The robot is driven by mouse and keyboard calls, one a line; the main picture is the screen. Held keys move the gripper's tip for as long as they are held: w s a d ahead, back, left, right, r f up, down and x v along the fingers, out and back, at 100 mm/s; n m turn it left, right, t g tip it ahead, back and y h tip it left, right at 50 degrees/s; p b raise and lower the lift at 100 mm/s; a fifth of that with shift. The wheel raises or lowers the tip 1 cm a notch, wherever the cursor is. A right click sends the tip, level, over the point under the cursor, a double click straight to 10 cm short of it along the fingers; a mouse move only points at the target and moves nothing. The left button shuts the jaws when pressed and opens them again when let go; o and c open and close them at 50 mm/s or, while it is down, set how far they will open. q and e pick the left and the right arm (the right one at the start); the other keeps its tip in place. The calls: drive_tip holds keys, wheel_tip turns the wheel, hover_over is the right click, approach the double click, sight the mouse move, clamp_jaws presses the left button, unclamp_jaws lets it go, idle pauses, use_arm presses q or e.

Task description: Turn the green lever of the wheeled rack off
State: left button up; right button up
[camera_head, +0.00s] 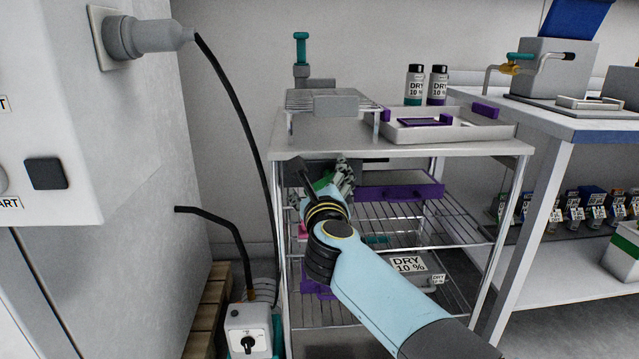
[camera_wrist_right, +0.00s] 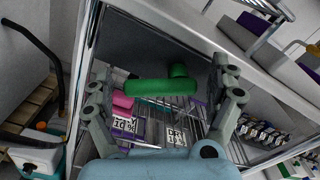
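The green lever (camera_wrist_right: 160,86) shows in the right wrist view as a bar lying nearly level across the picture, with a round green stub (camera_wrist_right: 179,72) at its upper right. It is beneath the top of the wheeled rack (camera_head: 420,149). My right gripper (camera_wrist_right: 162,66) is open, with one finger to the left of the lever and the other to its right. I see a gap on both sides, and the lever is not gripped. In the head view the right gripper (camera_head: 335,178) reaches in under the rack's top and largely hides the lever. My left gripper is not in view.
Wire shelves below hold a purple-fronted tray (camera_head: 400,192) and a box labelled DRY 10 % (camera_head: 408,264). On top stand two bottles (camera_head: 415,85) and a white tray (camera_head: 450,129). A black cable (camera_head: 240,110) hangs left of the rack. A bench (camera_head: 600,130) stands to the right.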

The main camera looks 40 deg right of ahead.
drive_tip(key=c, duration=1.2)
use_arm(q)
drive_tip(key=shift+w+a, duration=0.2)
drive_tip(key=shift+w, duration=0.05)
use_arm(e)
drive_tip(key=shift+o, duration=0.2)
